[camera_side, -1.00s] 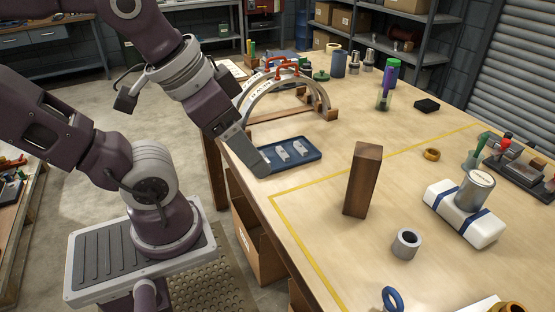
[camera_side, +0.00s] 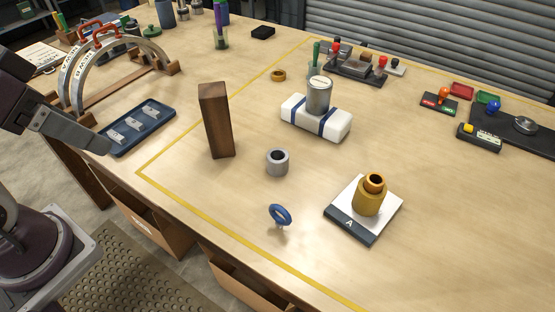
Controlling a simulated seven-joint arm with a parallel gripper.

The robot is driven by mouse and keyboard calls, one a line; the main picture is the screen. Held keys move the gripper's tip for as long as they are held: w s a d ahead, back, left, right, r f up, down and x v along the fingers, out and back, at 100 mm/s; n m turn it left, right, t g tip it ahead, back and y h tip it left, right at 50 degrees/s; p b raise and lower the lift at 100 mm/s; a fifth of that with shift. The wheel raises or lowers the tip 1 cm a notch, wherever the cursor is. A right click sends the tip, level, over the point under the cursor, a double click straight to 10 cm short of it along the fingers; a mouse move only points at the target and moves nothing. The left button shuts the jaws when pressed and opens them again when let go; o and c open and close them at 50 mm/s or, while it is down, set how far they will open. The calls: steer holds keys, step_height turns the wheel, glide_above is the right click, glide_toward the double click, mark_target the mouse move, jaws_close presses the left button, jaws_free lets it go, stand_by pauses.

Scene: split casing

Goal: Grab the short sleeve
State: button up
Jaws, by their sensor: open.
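A short grey sleeve (camera_side: 277,163) with a dark bore stands upright on the table, inside the yellow line. My gripper (camera_side: 104,147) is at the left, beside the near-left end of a blue tray, well away from both sleeves. It is open, and I see nothing held in it. Its fingers are seen edge-on, so the gap between them is not clear.
A tall brown wooden block (camera_side: 217,120) stands between my gripper and the grey sleeve. The blue tray (camera_side: 160,129) holds small grey pieces.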

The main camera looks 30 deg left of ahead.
steer(key=shift+c, duration=0.4)
step_height(320, 180, up, 5)
steer(key=w+a+f+m+y, duration=0.2)
steer(key=w+a+m+y, duration=0.15)
steer(key=m, duration=0.45)
steer(key=r+m+t+h, duration=0.2)
steer(key=m+t+h, duration=0.45)
steer(key=m, duration=2.15)
glide_above(271, 166)
steer(key=s+a, duration=0.1)
steer(key=s, duration=0.4)
steer(key=t+y, duration=0.1)
steer(key=y, duration=0.1)
steer(key=shift+m, duration=0.6)
step_height(271, 166, down, 26)
steer(key=shift+w+d+r, duration=0.1)
steer(key=shift+w+r, duration=0.05)
steer(key=shift+r, duration=0.1)
steer(key=x, duration=0.4)
steer(key=r+x, duration=0.1)
steer(key=x, duration=0.2)
steer(key=shift+w+d, duration=0.2)
steer(key=shift+w, duration=0.05)
steer(key=shift+t, duration=0.25)
jaws_close()
